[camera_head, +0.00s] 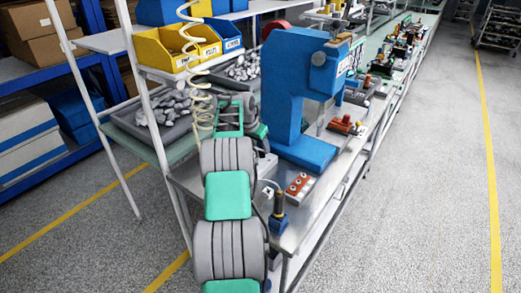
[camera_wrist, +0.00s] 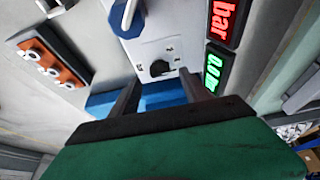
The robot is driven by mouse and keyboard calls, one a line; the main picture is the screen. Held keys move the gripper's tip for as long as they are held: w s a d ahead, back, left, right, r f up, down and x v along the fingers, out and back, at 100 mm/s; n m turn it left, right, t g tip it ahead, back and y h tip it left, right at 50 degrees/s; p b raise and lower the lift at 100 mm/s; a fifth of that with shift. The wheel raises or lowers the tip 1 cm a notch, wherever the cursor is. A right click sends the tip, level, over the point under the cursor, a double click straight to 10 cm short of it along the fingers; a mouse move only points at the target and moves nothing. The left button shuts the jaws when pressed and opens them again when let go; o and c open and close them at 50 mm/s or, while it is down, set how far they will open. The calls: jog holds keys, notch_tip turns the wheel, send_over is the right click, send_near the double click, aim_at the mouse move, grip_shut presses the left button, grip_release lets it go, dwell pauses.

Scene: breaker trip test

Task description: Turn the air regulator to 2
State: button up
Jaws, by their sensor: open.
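In the wrist view a blue knob (camera_wrist: 127,17) sits on a pale plate (camera_wrist: 150,48) with a dark opening below it. Beside the plate, a tilted display (camera_wrist: 218,48) shows red "bar" and a green reading that looks like 0.0. I cannot tell for certain which part is the regulator's dial. My gripper (camera_wrist: 157,90) is open and empty, with its two dark fingers apart just short of the plate and a blue part (camera_wrist: 165,95) beyond them. In the head view my arm hides most of this spot, and the gripper cannot be made out.
An orange-red block with white buttons (camera_head: 299,185) stands on the bench (camera_head: 325,165); it also shows in the wrist view (camera_wrist: 50,58). A small blue stand with a dark cylinder (camera_head: 278,215) is near the bench edge. A large blue press (camera_head: 300,110) rises behind.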

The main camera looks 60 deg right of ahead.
aim_at(261, 151)
jog(key=x, duration=0.3)
jog(key=shift+d+f+p, duration=0.1)
jog(key=shift+f+p, duration=0.1)
jog(key=shift+p, duration=0.1)
jog(key=shift+c, duration=0.2)
grip_shut()
